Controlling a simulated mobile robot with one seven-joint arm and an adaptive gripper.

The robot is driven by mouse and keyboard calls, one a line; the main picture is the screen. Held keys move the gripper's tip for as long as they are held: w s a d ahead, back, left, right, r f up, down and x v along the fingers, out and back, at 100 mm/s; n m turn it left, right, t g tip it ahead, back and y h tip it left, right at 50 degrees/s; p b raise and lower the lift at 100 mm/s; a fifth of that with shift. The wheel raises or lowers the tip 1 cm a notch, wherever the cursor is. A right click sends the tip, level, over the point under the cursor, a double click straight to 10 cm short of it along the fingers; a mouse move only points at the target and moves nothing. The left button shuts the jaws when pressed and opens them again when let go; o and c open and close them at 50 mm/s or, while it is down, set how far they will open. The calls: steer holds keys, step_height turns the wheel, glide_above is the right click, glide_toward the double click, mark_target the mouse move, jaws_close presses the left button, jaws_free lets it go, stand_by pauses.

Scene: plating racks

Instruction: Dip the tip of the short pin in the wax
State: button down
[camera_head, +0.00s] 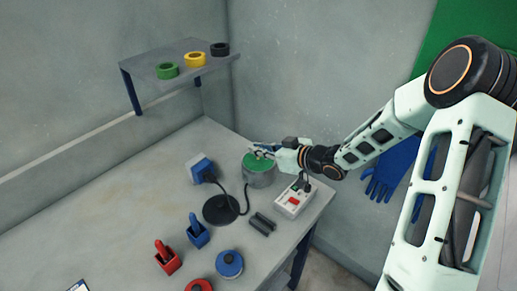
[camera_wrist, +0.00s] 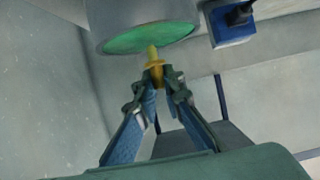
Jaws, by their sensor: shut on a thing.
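The wax is the green surface (camera_head: 257,160) inside a round grey pot (camera_head: 260,181) near the back corner of the bench. The pot also shows at the top of the wrist view (camera_wrist: 103,25), with the green wax (camera_wrist: 140,38) facing the camera. My gripper (camera_head: 264,151) is over the pot. In the wrist view my gripper (camera_wrist: 157,76) is shut on a short yellow pin (camera_wrist: 153,57). The pin's free end points at the wax and overlaps its near edge in the picture. I cannot tell whether the tip touches the wax.
A white power box (camera_head: 294,200) with a red switch stands right of the pot. A blue-and-white device (camera_head: 200,168) and a black disc (camera_head: 219,210) stand left. Blue (camera_head: 198,235) and red (camera_head: 168,263) holders are nearer. The bench's left side is mostly clear.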

steer(key=shift+r+p, duration=2.7)
steer(key=shift+r, duration=0.65)
